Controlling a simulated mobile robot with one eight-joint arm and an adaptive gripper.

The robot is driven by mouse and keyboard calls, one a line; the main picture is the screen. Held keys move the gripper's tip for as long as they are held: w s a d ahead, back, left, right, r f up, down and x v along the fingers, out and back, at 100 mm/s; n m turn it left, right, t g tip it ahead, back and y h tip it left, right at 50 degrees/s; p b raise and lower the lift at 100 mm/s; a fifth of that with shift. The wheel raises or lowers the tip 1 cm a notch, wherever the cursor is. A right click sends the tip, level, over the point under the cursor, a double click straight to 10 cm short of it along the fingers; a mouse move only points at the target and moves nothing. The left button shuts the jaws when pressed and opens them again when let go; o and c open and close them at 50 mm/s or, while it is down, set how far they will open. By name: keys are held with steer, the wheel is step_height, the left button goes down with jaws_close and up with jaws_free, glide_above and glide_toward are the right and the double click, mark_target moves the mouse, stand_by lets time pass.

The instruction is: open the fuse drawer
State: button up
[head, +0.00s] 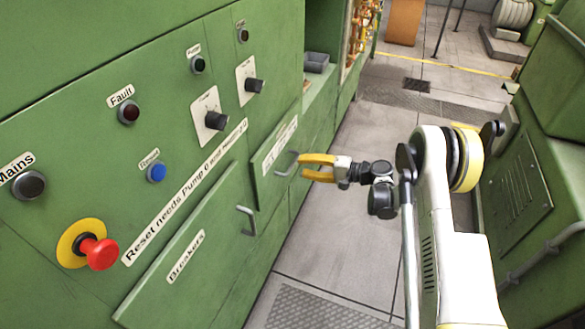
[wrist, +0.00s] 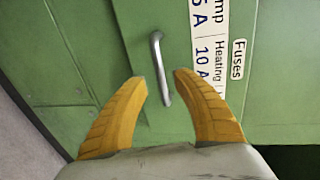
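The fuse drawer (head: 268,171) is a green front with a white label, right of the breakers panel in the head view. In the wrist view the drawer front (wrist: 172,120) carries the word "Fuses" and a label with amp values. Its grey metal bar handle (wrist: 160,68) runs roughly up and down there; the handle (head: 287,163) also shows in the head view. My gripper (head: 303,166) has yellow fingers and is at the handle. In the wrist view my gripper (wrist: 161,88) is open, its fingertips on either side of the handle's lower end, with gaps visible. Depth to the handle is unclear.
The breakers panel (head: 190,255) with its own handle (head: 247,220) lies to the left. A red emergency button (head: 100,252) is at the far left. Another green machine (head: 515,185) stands to the right. The grey floor (head: 345,240) between is clear.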

mark_target(292, 163)
steer(key=shift+b+x, duration=0.6)
steer(key=shift+x, duration=1.75)
jaws_close()
